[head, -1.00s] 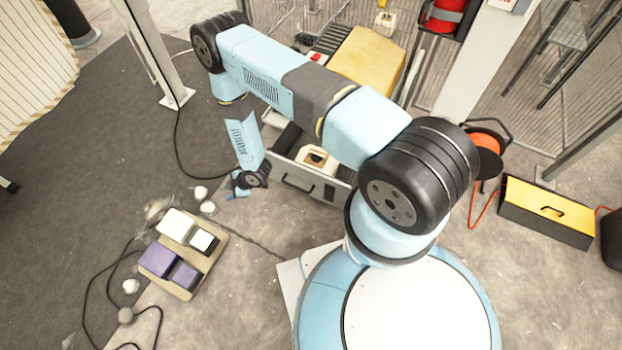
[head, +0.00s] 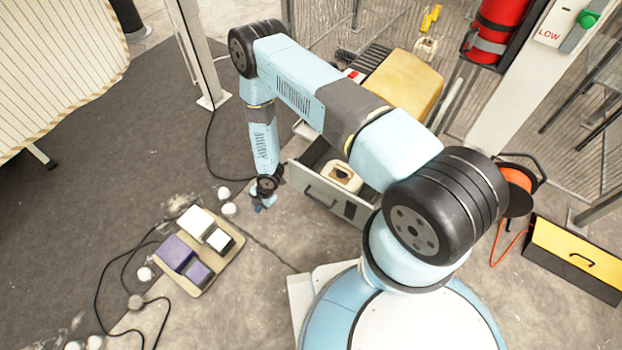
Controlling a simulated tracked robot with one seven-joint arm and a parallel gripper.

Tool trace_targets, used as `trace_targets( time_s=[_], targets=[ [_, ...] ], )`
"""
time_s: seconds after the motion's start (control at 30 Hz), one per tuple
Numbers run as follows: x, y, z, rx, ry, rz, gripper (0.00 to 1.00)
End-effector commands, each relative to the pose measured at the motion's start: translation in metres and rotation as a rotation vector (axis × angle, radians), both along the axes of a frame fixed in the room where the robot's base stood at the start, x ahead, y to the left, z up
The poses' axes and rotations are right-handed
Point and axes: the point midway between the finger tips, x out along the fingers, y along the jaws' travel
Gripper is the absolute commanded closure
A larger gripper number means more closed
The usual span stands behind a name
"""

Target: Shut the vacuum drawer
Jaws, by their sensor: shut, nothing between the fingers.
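The vacuum drawer (head: 352,209) is pulled open in the middle of the head view. Its grey front panel with a dark handle faces the lower left. A cream-coloured unit with a dark opening (head: 343,177) sits inside it. My gripper (head: 265,206) points down, just left of the drawer's left front corner, low over the floor. It is shut and empty, and a gap shows between it and the drawer front. My arm hides the drawer's back right part and some of the machine behind it.
A pedal board (head: 205,275) with white and purple pedals lies at lower left, with cables and several white tufts around. A yellow-topped black box (head: 575,258) and an orange cable reel (head: 517,180) stand right.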

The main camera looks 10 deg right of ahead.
Motion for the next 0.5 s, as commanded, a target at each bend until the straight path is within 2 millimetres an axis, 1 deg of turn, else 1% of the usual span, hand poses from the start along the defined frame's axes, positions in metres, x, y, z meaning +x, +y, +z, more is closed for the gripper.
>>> trace_targets(
  time_s=[0.03,0.13,0.27,0.37,0.5],
  targets=[
    [-0.001,-0.005,-0.001,-0.047,-0.009,0.11,1.0],
    [-0.003,-0.022,-0.001,-0.151,-0.018,0.358,1.0],
    [0.002,-0.046,0.003,-0.283,-0.022,0.681,1.0],
    [0.012,-0.066,0.011,-0.384,-0.009,0.929,1.0],
    [0.032,-0.092,0.027,-0.525,0.031,1.261,1.0]
  ],
)
